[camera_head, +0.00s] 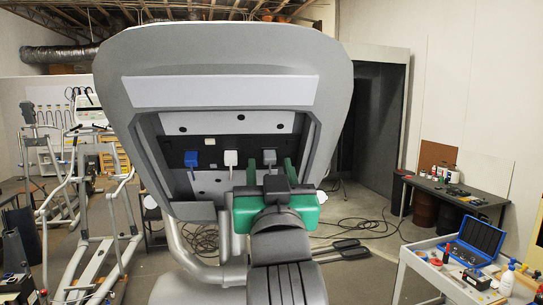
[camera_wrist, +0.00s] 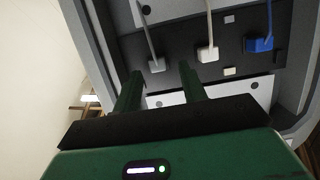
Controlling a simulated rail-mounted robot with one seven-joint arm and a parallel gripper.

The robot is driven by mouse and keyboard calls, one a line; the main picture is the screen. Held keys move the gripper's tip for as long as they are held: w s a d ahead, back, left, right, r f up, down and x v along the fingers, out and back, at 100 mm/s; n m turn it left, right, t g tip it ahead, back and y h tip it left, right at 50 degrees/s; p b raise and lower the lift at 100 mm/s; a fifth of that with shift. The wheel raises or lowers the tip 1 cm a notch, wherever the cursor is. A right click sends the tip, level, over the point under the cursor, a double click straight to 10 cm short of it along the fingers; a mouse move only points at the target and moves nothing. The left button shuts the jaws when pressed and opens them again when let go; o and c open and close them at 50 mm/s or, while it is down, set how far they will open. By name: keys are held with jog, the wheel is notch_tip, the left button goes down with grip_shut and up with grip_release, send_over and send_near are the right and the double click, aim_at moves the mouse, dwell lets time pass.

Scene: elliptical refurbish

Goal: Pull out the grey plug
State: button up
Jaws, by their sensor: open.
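The grey plug (camera_head: 269,157) sits in the dark socket strip inside the open back of the grey machine housing, rightmost of three plugs. In the wrist view the grey plug (camera_wrist: 156,65) has a grey cable rising from it. My green gripper (camera_head: 270,172) is open and points at the strip. In the wrist view, the fingertips (camera_wrist: 161,72) lie to either side of the grey plug, just below it in the picture. I cannot tell whether the fingers reach around it or stop short. Nothing is held.
A white plug (camera_head: 230,158) and a blue plug (camera_head: 191,159) sit left of the grey plug in the same strip; the wrist view shows them to its right. The grey housing rim (camera_head: 338,100) surrounds the recess. A white table (camera_head: 420,262) with tools stands at the right.

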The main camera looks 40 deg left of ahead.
jog(key=shift+x, duration=0.95)
jog(key=shift+d, duration=0.1)
grip_shut()
jog(key=shift+s+d+f+b, duration=0.4)
jog(key=shift+d+f+b, duration=0.15)
jog(key=shift+f, duration=0.2)
jog(key=shift+r, duration=0.2)
grip_release()
